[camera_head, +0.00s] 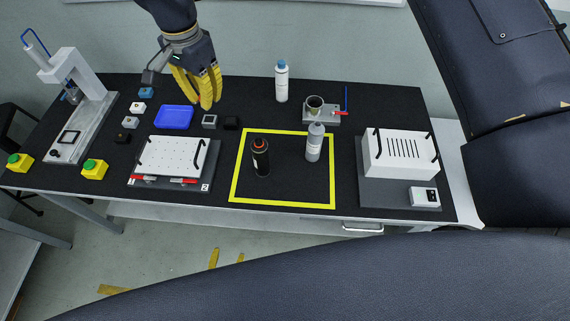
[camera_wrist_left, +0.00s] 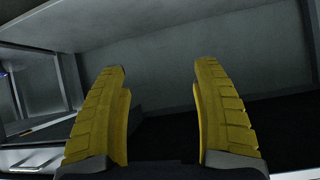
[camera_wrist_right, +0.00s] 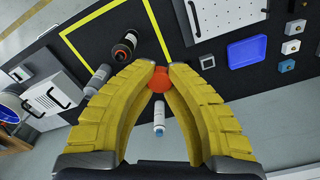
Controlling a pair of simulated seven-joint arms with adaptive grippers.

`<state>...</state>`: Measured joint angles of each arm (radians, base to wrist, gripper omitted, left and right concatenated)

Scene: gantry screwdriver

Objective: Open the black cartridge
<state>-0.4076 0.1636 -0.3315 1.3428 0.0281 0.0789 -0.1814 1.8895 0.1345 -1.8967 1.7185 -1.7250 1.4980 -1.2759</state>
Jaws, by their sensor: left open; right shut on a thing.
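The black cartridge (camera_head: 261,163) stands upright inside the yellow outlined square on the table. Its top shows a red-orange ring around a dark middle, also seen in the right wrist view on the cartridge (camera_wrist_right: 124,48). My right gripper (camera_head: 206,104) is raised at the back of the table, to the left of the cartridge and apart from it. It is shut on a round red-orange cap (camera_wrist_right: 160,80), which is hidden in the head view. My left gripper (camera_wrist_left: 160,80) is open and empty. It does not show in the head view.
A grey bottle (camera_head: 314,143) stands right of the cartridge. A white bottle (camera_head: 281,82) and a cup fixture (camera_head: 319,115) stand behind. A slotted white box (camera_head: 401,155) is at right. A white perforated plate (camera_head: 173,156), blue tray (camera_head: 174,117) and several small cubes are at left.

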